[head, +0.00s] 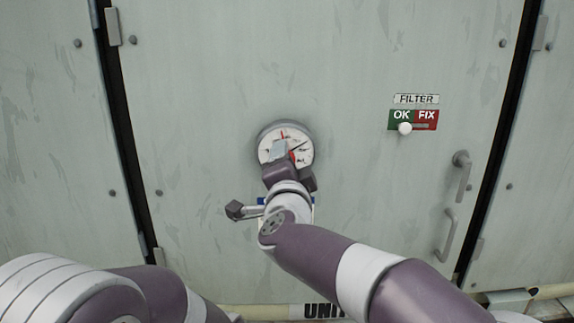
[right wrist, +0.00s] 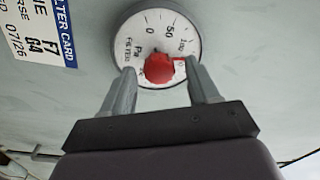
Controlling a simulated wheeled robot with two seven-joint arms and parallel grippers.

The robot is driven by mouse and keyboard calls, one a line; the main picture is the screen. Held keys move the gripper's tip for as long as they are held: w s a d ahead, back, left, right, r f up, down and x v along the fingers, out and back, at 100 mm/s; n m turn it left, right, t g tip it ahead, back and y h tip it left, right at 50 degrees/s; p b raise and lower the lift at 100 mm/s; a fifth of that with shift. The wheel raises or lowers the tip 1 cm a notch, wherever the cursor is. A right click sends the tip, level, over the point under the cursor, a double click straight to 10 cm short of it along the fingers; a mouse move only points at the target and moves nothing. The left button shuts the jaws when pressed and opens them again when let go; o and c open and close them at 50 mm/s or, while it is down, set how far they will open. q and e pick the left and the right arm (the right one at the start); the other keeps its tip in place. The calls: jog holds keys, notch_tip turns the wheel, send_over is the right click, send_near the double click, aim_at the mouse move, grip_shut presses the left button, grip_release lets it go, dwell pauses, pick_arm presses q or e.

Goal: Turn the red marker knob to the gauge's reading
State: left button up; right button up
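The round white gauge (head: 267,148) is set in the pale door panel; it also shows in the right wrist view (right wrist: 130,32). The red knob (right wrist: 159,69) sits at its middle, with a red tab on its right side in that view. In the head view, a dark needle points to the upper right, and a short red mark shows near the dial's top. My right gripper (right wrist: 160,76) is open, with a finger on either side of the knob and small apparent gaps; I cannot tell whether either touches. My left arm shows at lower left; its gripper is out of view.
A FILTER slider (head: 405,128) with OK and FIX fields is to the right of the gauge. Door handles (head: 449,232) stick out farther right. A filter card (right wrist: 38,30) lies beside the gauge. The panel left of the gauge is clear.

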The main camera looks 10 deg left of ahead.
jog(key=b+v, duration=0.2)
jog(key=v, duration=1)
jog(key=shift+s+b, duration=0.3)
jog(key=shift+b, duration=0.05)
